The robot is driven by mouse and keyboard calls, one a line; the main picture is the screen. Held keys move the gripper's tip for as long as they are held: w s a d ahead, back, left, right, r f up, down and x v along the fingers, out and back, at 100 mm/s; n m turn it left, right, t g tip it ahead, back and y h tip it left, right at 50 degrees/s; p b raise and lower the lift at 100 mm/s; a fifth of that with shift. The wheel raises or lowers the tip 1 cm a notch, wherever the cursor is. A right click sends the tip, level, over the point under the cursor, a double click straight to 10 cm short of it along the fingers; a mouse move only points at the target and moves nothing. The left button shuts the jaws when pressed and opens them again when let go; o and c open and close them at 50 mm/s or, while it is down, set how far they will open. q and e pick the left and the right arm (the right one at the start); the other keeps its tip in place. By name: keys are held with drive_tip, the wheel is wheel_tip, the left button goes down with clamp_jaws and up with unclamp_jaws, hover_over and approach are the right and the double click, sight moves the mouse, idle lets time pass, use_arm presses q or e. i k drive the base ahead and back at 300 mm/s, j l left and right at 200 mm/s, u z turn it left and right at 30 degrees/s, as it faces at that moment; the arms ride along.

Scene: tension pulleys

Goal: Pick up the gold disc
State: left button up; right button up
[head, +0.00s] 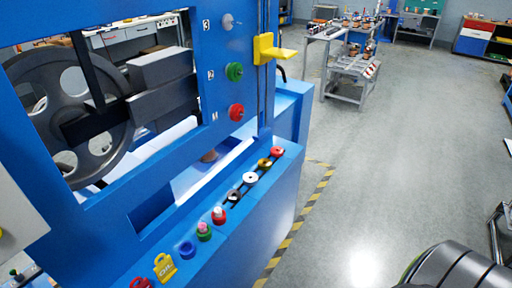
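The gold disc (264,163) sits on the blue ledge (262,197) of the machine in the head view. It is in a slanting row of small discs, between a red disc (277,152) at the far end and a white disc (250,178) on the nearer side. Neither of my grippers is in view, and nothing is touching the gold disc.
Nearer along the ledge are a black-and-white disc (234,194), red and green pieces with pink tops, a blue ring (187,249) and a yellow tag (165,267). A yellow bracket (266,48) juts from the upright above. Open grey floor lies right.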

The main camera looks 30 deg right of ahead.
sight(265, 164)
drive_tip(key=z, duration=1.15)
